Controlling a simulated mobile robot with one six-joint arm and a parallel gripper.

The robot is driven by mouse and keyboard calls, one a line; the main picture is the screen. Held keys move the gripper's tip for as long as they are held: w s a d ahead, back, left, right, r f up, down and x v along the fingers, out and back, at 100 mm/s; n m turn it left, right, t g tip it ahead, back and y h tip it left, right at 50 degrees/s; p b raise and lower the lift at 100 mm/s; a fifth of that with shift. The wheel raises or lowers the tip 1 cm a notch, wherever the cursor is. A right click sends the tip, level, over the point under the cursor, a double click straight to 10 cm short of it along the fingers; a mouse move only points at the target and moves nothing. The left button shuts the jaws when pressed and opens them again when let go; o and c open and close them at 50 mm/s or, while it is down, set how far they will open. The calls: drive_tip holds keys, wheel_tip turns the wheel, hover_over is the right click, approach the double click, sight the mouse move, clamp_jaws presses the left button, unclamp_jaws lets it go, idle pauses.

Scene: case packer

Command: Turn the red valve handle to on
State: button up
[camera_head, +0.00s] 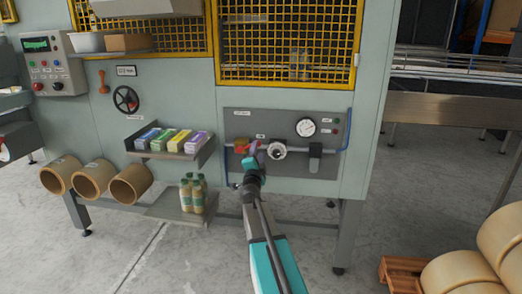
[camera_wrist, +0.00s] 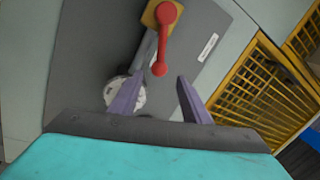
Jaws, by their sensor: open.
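The red valve handle (camera_wrist: 163,40) shows clearly in the wrist view, fixed to a yellow valve body (camera_wrist: 150,16) on the pipe of the grey panel (camera_wrist: 205,20). In the head view the red handle (camera_head: 240,147) sits at the left of the panel (camera_head: 285,117), just left of my gripper. My gripper (camera_wrist: 157,95) is open, with its two purple fingers spread and nothing between them. The handle's rounded end lies just beyond the fingertips, roughly between them, and looks apart from both. In the head view my gripper (camera_head: 252,150) is partly hidden by my own wrist.
A round white-faced fitting (camera_head: 277,150) stands on the pipe right of the handle, and a pressure gauge (camera_head: 306,127) is above it. A shelf with colored boxes (camera_head: 174,139) and bottles (camera_head: 192,192) is at left. A yellow mesh guard (camera_head: 287,45) is above.

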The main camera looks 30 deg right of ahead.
drive_tip(key=shift+s+a, duration=0.4)
drive_tip(key=shift+s, duration=0.1)
